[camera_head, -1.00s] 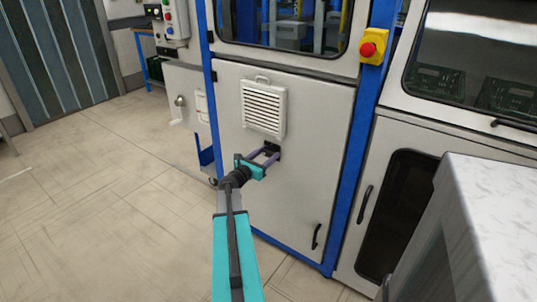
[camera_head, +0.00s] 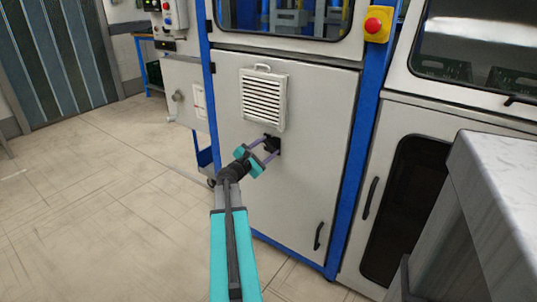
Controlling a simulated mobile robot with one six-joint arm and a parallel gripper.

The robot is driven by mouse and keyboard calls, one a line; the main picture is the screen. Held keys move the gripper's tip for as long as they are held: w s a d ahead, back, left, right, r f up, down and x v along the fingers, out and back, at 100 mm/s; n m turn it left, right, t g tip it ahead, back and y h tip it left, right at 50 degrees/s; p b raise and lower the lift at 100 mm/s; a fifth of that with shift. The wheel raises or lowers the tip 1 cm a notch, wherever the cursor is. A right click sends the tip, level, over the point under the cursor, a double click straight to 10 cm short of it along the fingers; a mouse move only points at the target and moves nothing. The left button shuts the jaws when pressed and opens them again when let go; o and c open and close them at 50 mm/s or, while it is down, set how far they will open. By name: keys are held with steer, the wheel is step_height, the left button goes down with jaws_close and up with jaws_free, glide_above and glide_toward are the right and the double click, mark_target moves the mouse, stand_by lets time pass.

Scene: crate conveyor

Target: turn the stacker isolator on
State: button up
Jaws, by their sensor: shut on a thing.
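The stacker isolator (camera_head: 272,142) is a small dark knob on the light grey cabinet door, below a vent. My gripper (camera_head: 268,144) reaches it from the lower left, with its two fingers at the knob. The gripper is shut on the isolator and looks rolled, one finger above and one below to the right. The fingers and the gripper body hide part of the knob, so its exact setting cannot be read.
A louvred vent (camera_head: 263,99) sits just above the isolator. A red emergency stop on a yellow box (camera_head: 379,25) is on the blue post. A grey-topped counter (camera_head: 500,175) stands close at right. Open floor (camera_head: 90,210) lies at left.

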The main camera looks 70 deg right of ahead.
steer(key=m+b, duration=0.2)
steer(key=b, duration=0.1)
steer(key=m+b, duration=0.2)
steer(key=s+f+m+b, duration=0.1)
steer(key=m+b, duration=0.2)
steer(key=shift+a+f+g+b, duration=0.1)
steer(key=shift+g+b, duration=0.2)
steer(key=shift+b, duration=0.05)
steer(key=m+b, duration=0.3)
steer(key=shift+b, duration=0.3)
steer(key=shift+m+b, duration=0.35)
steer(key=shift+m, duration=0.05)
steer(key=shift+r, duration=0.25)
steer(key=o, duration=1.1)
steer(key=shift+w, duration=0.1)
steer(key=shift+c, duration=0.2)
steer(key=shift+r, duration=0.1)
steer(key=shift+w, duration=0.1)
